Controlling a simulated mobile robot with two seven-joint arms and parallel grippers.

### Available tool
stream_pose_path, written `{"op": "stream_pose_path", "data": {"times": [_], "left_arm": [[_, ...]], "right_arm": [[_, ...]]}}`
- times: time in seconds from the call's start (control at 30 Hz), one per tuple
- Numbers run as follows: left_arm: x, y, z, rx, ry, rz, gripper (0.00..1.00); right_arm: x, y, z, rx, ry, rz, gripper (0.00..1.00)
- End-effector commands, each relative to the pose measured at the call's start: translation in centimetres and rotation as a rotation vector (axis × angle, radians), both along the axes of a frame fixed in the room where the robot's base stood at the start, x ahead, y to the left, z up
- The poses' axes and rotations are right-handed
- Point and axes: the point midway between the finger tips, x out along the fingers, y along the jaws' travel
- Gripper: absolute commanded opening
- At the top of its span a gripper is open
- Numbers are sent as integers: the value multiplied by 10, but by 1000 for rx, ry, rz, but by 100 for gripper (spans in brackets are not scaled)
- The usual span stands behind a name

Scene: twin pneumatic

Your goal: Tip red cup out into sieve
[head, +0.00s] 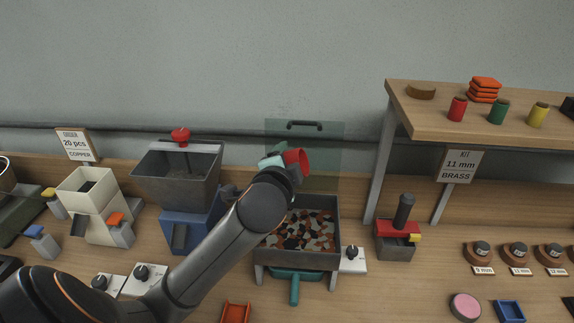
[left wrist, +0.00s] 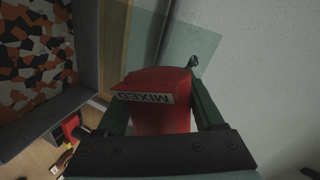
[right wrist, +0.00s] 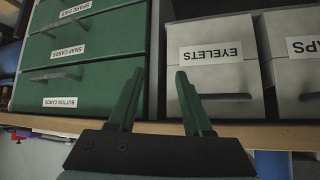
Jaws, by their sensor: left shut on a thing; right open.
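The red cup (head: 297,160) is held by my left gripper (head: 280,162) above the back of the sieve, tilted on its side. In the left wrist view the cup (left wrist: 162,115) sits between the two fingers and carries a label reading "MIXED". The sieve (head: 330,208) is a dark square tray on a stand, with many black, orange and pale pieces (head: 305,232) spread in it. The pieces also show in the left wrist view (left wrist: 35,50). I cannot see into the cup. My right gripper (right wrist: 158,100) is open and empty, in front of drawers and boxes.
A clear greenish panel with a dark handle (head: 304,125) stands behind the sieve. A blue machine with a grey hopper (head: 180,175) stands left of it, and a small red-topped press (head: 398,228) right. A raised shelf (head: 440,118) holds small cups. The right wrist view shows green drawers (right wrist: 85,85) and an EYELETS box (right wrist: 218,75).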

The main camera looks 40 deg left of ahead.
Motion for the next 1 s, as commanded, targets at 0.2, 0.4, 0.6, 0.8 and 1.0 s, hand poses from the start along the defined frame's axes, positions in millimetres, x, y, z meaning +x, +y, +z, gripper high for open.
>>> {"op": "stream_pose_path", "data": {"times": [0.2, 0.4, 0.6, 0.8, 1.0], "left_arm": [[-1, 1, 6, -436, -207, 3, 8], [-1, 1, 13, -885, -422, 4, 8], [0, 0, 18, -1061, -509, 0, 8], [0, 0, 18, -1055, -507, -1, 8], [0, 0, 18, -1053, -505, -2, 8]], "right_arm": [[0, 0, 0, 0, 0, 0, 50], [0, 0, -2, 0, 0, 0, 50], [0, 0, -3, 0, 0, 0, 50], [0, 0, -3, 0, 0, 0, 50], [0, 0, -3, 0, 0, 0, 50]]}}
